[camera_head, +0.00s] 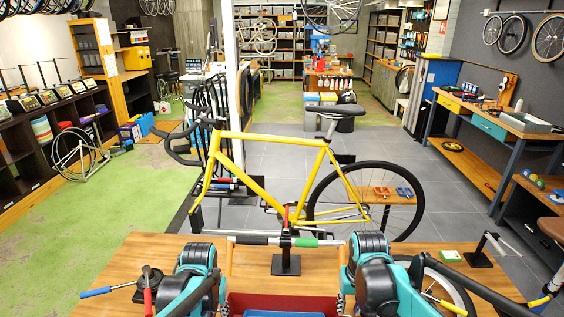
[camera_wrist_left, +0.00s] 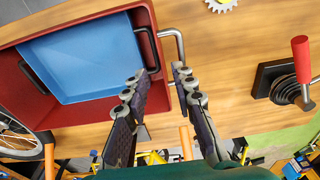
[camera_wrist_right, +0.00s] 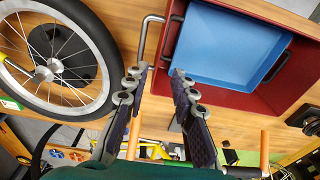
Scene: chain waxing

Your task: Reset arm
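My left gripper (camera_wrist_left: 160,74) is open in the left wrist view, with nothing between its two dark fingers. My right gripper (camera_wrist_right: 159,76) is also open and empty in the right wrist view. Both point toward a red bin (camera_head: 277,302) on the wooden workbench (camera_head: 130,258); a blue box sits inside the bin, seen in the left wrist view (camera_wrist_left: 85,60) and right wrist view (camera_wrist_right: 225,45). A bent metal bar shows beside the bin near each gripper's fingertips. In the head view my arms stand either side of the bin and the fingertips are not clear.
A yellow bicycle (camera_head: 262,190) stands beyond the bench. A spoked wheel (camera_wrist_right: 50,65) lies right of the bin in the head view. A black holder with a red handle (camera_wrist_left: 301,60) is on the left.

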